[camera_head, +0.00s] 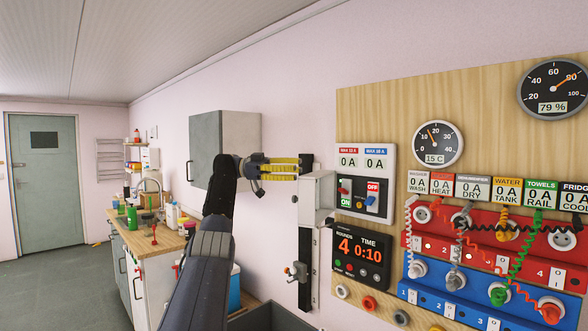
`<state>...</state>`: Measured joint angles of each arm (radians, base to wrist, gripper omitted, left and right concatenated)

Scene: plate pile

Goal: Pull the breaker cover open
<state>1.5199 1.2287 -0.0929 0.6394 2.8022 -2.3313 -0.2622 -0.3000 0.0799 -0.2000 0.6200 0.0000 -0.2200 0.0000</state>
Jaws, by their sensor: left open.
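My left gripper (298,168) is raised in the middle of the view, with its yellow-and-black fingers pointing right. It is open, and nothing shows between its fingers. Its tips are beside the top of a pale grey box-like part (318,194), which may be the breaker cover; I cannot tell whether they touch. This part stands at the left edge of the white breaker panel (389,160). My right gripper is not in view.
A wooden board (365,100) carries the panel, dials, a black timer (361,262) and red and blue socket strips with coiled cords. A black vertical rail (305,262) stands left of the board. A grey wall cabinet (237,140) and cluttered counter (160,240) are behind.

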